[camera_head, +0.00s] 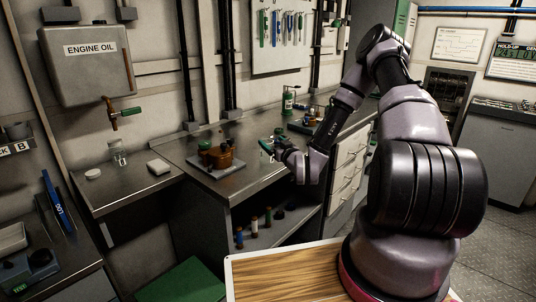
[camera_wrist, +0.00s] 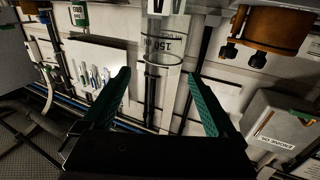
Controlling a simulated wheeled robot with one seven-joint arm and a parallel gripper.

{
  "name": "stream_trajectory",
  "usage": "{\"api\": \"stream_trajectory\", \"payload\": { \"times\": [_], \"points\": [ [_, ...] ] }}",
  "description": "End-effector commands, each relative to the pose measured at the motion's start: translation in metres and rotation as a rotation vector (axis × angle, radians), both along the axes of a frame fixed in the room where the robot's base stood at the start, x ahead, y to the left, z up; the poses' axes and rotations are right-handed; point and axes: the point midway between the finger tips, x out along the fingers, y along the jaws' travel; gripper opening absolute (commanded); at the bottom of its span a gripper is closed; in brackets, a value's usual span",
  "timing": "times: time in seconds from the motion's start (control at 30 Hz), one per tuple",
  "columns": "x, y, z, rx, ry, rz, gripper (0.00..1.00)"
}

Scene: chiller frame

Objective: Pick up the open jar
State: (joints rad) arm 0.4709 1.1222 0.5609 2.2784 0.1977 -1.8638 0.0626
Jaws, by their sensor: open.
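A clear glass jar (camera_wrist: 163,50) marked 150 shows at the top of the wrist view, which is upside down. Its open rim faces my gripper. My gripper (camera_wrist: 160,88) is open, its two green fingers on either side of the jar's line with nothing held between them. In the head view my gripper (camera_head: 268,148) is low over the front of the metal bench, right of a brown device. The jar is too small to make out clearly beside the fingers there. Another clear glass vessel (camera_head: 117,153) stands on the left bench under the tap.
The brown device (camera_head: 219,157) sits on a plate on the bench, left of my gripper; it also shows in the wrist view (camera_wrist: 272,35). A green bottle (camera_head: 288,102) and a dark tray stand behind. A white round piece (camera_head: 93,174) and white block (camera_head: 159,166) lie left.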

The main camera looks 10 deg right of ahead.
Motion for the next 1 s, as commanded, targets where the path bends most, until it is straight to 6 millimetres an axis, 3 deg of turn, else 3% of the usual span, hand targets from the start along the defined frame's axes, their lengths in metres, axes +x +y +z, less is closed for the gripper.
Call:
{"api": "stream_trajectory", "payload": {
  "times": [0.6, 0.9, 0.97, 1.0],
  "points": [
    [0.071, 0.022, -0.005, -0.002, 0.000, 0.001, 0.93],
    [0.076, 0.022, -0.006, -0.001, 0.002, 0.000, 0.93],
    [0.076, 0.022, -0.006, -0.001, 0.002, 0.000, 0.73],
    [0.076, 0.022, -0.006, -0.001, 0.002, 0.000, 0.58]
  ]
}}
